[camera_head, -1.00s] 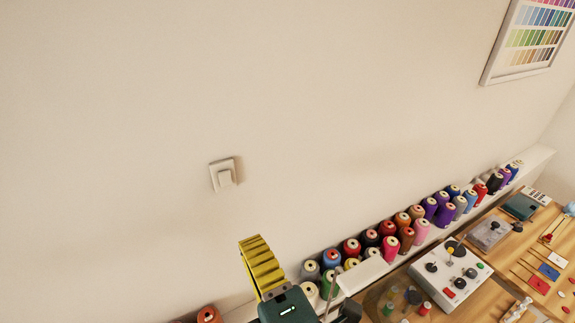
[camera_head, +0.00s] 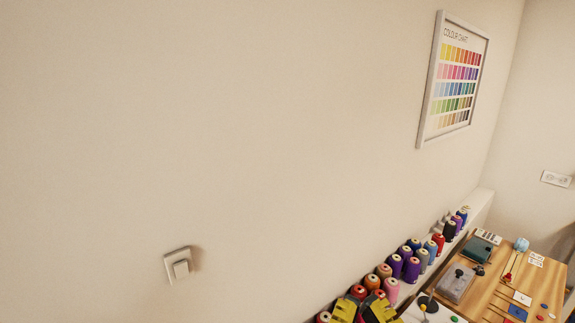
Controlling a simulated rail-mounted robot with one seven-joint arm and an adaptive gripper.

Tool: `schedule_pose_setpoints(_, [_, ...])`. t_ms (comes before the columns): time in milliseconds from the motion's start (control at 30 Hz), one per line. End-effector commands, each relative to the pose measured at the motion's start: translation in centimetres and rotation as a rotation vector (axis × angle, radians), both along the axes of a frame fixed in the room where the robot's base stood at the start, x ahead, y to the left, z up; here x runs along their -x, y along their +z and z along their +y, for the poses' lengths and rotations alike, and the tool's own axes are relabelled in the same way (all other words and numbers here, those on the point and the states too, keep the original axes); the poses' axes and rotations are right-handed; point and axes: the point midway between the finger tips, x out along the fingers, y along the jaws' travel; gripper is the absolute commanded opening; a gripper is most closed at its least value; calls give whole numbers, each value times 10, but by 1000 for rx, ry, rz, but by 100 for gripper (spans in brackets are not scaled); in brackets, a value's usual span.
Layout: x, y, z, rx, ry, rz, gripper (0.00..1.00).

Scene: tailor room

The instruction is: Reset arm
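My gripper (camera_head: 361,309) shows at the bottom edge of the head view, with two yellow ribbed fingers apart from each other. Nothing is seen held between them, and spools show behind them. The rest of my arm is below the picture. The fingers overlap the near end of the row of thread spools (camera_head: 396,268) in the picture; I cannot tell how far in front of it they are.
A wall switch (camera_head: 178,265) is at the lower left. A framed colour chart (camera_head: 457,80) hangs at the upper right. A wooden worktop (camera_head: 490,290) with small devices and coloured pieces is at the lower right.

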Motion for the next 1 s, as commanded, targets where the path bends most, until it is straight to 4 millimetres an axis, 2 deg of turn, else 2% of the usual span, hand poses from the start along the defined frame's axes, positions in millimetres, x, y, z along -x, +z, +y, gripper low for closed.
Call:
schedule_pose_setpoints(33, [2,47,0,0,0,-9,0])
schedule_pose_setpoints(167, [1,97,0,-3,2,-7,0])
schedule_pose_setpoints(300, [1,156,0,-7,4,-6,0])
schedule_pose_setpoints(400, [1,187,0,-10,5,-5,0])
schedule_pose_setpoints(533, [0,203,0,-12,5,-4,0])
schedule_pose_setpoints(1000, [1,200,0,-12,7,-5,0])
